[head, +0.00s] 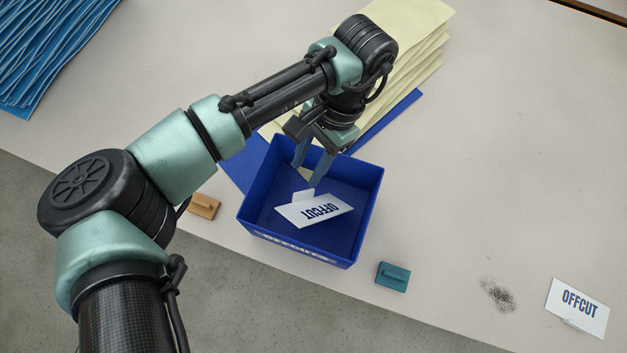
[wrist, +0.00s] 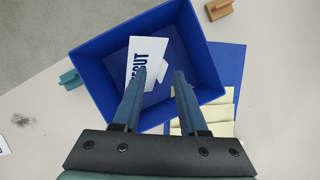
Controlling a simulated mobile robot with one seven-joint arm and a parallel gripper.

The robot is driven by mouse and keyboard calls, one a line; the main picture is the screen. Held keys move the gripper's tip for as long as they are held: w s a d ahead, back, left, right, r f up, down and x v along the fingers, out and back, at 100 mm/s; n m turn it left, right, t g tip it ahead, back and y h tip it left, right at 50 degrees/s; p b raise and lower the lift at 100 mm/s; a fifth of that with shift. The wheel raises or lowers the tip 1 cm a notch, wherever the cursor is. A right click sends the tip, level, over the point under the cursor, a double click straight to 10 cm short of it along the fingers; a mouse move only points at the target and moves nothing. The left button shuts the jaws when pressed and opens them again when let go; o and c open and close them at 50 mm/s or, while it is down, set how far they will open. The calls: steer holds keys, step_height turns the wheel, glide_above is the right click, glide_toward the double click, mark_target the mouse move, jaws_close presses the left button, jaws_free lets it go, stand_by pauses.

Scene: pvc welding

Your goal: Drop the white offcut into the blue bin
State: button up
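A white plate lettered OFFCUT (head: 320,212), with a small tab, is inside the walls of the blue bin (head: 368,215). I cannot tell whether it rests on the bin floor or hangs above it. My gripper (head: 311,178) points down into the bin. In the wrist view, my gripper (wrist: 161,75) has its fingers spread with a clear gap, and the offcut (wrist: 148,62) shows beyond them. Its tab appears in the gap, touching neither finger that I can see. The blue bin (wrist: 92,72) surrounds the offcut in that view.
A second white OFFCUT plate (head: 577,308) lies at the table's right, near a dark smudge (head: 497,295). A teal block (head: 392,277) and an orange block (head: 204,205) flank the bin. Cream sheets (head: 415,45) are stacked behind; blue sheets (head: 40,45) lie far left. The right table is mostly clear.

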steer(key=v, duration=1.3)
stand_by(0.4)
